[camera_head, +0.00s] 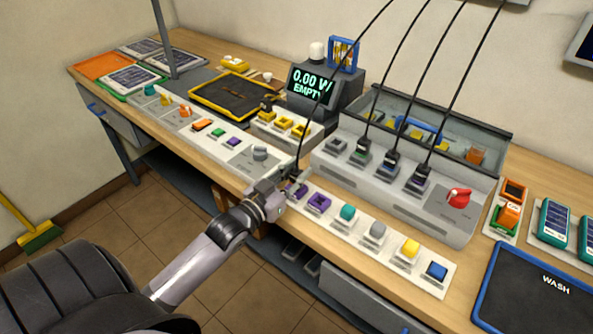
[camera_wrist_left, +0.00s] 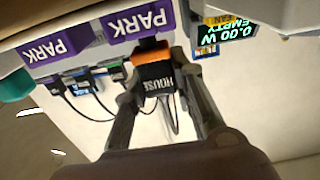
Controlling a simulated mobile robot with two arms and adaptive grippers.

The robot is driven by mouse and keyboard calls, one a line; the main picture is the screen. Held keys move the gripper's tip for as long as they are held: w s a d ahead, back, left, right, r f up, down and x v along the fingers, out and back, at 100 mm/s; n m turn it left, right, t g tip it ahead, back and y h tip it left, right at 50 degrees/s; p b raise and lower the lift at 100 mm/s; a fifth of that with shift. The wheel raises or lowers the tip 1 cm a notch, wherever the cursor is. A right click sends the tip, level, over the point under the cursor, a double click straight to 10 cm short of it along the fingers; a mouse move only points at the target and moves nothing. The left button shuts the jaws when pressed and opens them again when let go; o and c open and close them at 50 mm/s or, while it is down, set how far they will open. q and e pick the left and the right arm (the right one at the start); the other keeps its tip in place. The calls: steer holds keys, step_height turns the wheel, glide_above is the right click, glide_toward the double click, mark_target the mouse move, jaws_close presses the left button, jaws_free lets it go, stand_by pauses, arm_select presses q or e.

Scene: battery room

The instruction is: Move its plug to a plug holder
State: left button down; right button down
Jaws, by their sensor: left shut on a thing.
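My left gripper (camera_head: 284,188) is shut on a black plug (camera_wrist_left: 155,82) marked HOUSE, with an orange band at its end. In the head view the gripper mostly hides the plug, and its black cable rises to the upper right. Two purple plug holders marked PARK are on the white front strip: one (camera_head: 298,189) right at the gripper, the other (camera_head: 318,203) just right of it. In the left wrist view the orange end meets the nearer PARK holder (camera_wrist_left: 140,23); I cannot tell whether it is seated. My right gripper is out of view.
The grey socket panel (camera_head: 385,205) behind holds several plugs on cables, an empty leftmost socket (camera_head: 336,146) and a red knob (camera_head: 459,197). A meter (camera_head: 312,84) reads 0.00 W EMPTY. Teal, grey, yellow and blue blocks line the strip to the right. Cables hang overhead.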

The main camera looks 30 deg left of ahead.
mark_target(293, 178)
arm_select(q)
steer(key=shift+p, duration=0.3)
stand_by(0.5)
stand_by(0.4)
steer(key=shift+f+b, duration=0.35)
steer(key=shift+f, duration=0.25)
steer(key=c, duration=1.6)
jaws_free()
steer(key=shift+c, duration=0.2)
steer(key=shift+s+a+r+p, duration=0.1)
steer(key=shift+s+p, duration=0.6)
steer(key=shift+s, duration=0.75)
steer(key=s+p, duration=0.2)
steer(key=s, duration=0.6)
steer(key=shift+a+p, duration=0.35)
